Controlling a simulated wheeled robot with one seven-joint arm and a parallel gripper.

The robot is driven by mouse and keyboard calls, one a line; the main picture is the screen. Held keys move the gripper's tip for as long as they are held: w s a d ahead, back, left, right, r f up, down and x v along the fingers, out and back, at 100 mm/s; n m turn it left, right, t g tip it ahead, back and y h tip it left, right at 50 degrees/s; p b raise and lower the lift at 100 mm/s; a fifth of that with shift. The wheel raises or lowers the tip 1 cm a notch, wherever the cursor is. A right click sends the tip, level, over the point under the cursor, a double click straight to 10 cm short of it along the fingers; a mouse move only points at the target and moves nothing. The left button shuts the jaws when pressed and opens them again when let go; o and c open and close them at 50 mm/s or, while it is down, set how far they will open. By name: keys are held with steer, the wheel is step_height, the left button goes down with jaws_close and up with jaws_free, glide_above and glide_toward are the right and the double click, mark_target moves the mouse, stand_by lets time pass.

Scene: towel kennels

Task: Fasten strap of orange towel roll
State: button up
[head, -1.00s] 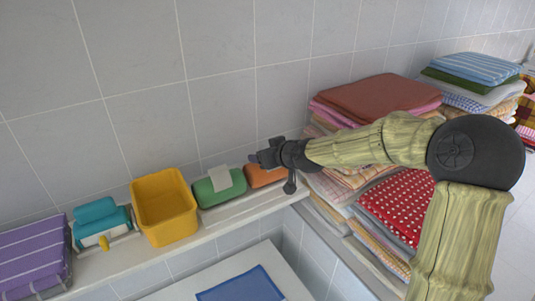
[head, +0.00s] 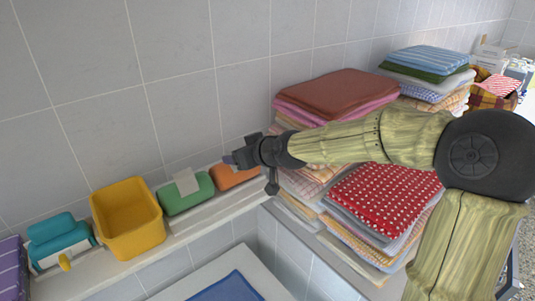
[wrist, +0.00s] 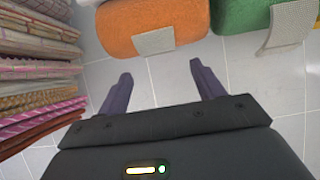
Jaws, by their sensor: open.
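The orange towel roll (head: 229,177) lies on the wall ledge in the head view, partly hidden by my gripper. In the wrist view the orange roll (wrist: 130,20) is at the top, just beyond the fingertips. Its grey strap (wrist: 154,41) shows as a short flap on the roll's near side; I cannot tell whether its end is stuck down. My gripper (wrist: 161,75) is open, with nothing between its two dark fingers. In the head view my gripper (head: 236,158) is right by the orange roll, close to the wall.
A green roll (head: 187,196) with a grey strap (head: 186,181) lies left of the orange one. Beyond it are a yellow bin (head: 128,222) and teal rolls (head: 58,238). Tall folded-cloth stacks (head: 335,95) stand close on the right. A blue mat (head: 228,288) lies below.

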steer(key=v, duration=1.1)
steer(key=shift+p, duration=0.45)
steer(key=shift+s+r, duration=0.1)
stand_by(0.3)
steer(key=s+d+f+m+g+h+b, duration=0.1)
steer(key=s+f+g+h+b, duration=0.1)
steer(key=f, duration=0.9)
steer(key=s+d+f+m+g+h+b, duration=0.1)
steer(key=s+f+g+h+b, duration=0.15)
steer(key=f, duration=0.75)
steer(key=s+d+f+m+g+h+b, duration=0.2)
steer(key=s+d+f, duration=0.6)
steer(key=s, duration=0.4)
steer(key=f+m+g+b, duration=0.1)
steer(key=m+b, duration=0.1)
steer(key=shift+d+f+m+b, duration=0.15)
steer(key=shift+d+m+b, duration=0.15)
steer(key=shift+m+b, duration=0.1)
